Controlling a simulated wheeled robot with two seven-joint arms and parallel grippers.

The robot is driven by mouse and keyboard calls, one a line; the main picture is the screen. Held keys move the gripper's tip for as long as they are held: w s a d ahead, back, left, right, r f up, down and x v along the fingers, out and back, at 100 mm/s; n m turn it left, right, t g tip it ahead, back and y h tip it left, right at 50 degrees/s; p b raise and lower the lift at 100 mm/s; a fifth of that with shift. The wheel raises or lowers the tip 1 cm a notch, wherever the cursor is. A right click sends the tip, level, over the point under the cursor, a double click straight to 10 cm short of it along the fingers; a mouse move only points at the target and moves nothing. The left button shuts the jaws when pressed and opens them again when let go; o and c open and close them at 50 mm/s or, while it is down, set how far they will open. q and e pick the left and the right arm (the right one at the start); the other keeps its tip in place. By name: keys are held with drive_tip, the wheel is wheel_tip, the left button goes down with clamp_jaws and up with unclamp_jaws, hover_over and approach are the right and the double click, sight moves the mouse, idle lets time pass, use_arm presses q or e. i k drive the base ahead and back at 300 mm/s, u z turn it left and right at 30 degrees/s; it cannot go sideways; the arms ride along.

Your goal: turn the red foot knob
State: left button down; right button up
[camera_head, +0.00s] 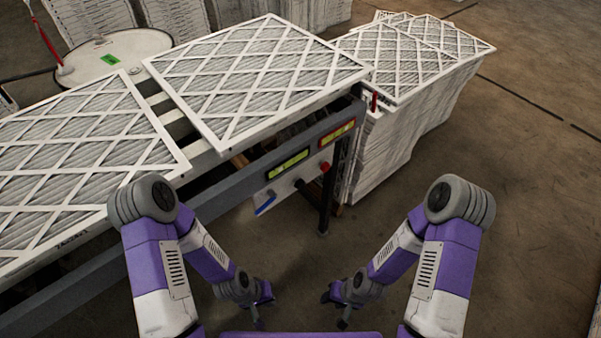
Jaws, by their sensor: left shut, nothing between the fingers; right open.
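A small round red knob (325,167) sits on the light panel on the side of the grey conveyor frame, near its right end. A dark knob (300,184) and a blue handle (265,204) are on the same panel, to its left. My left gripper (261,307) is low at the bottom centre, shut and empty, well below the panel. My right gripper (334,311) is open and empty, to the right of the left one and also apart from the panel. Both grippers are small and dark in this view.
Boxed filters (262,75) lie on the conveyor frame (225,205), which has a dark leg (328,200). A tall filter stack (400,135) stands to the right, with a small red part (374,102) beside it. A white drum (115,55) stands behind. Floor at right is clear.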

sight(325, 167)
drive_tip(key=u, duration=0.2)
drive_tip(key=k, duration=0.4)
drive_tip(key=z, duration=0.85)
drive_tip(key=i, duration=1.15)
drive_tip(key=u, duration=0.8)
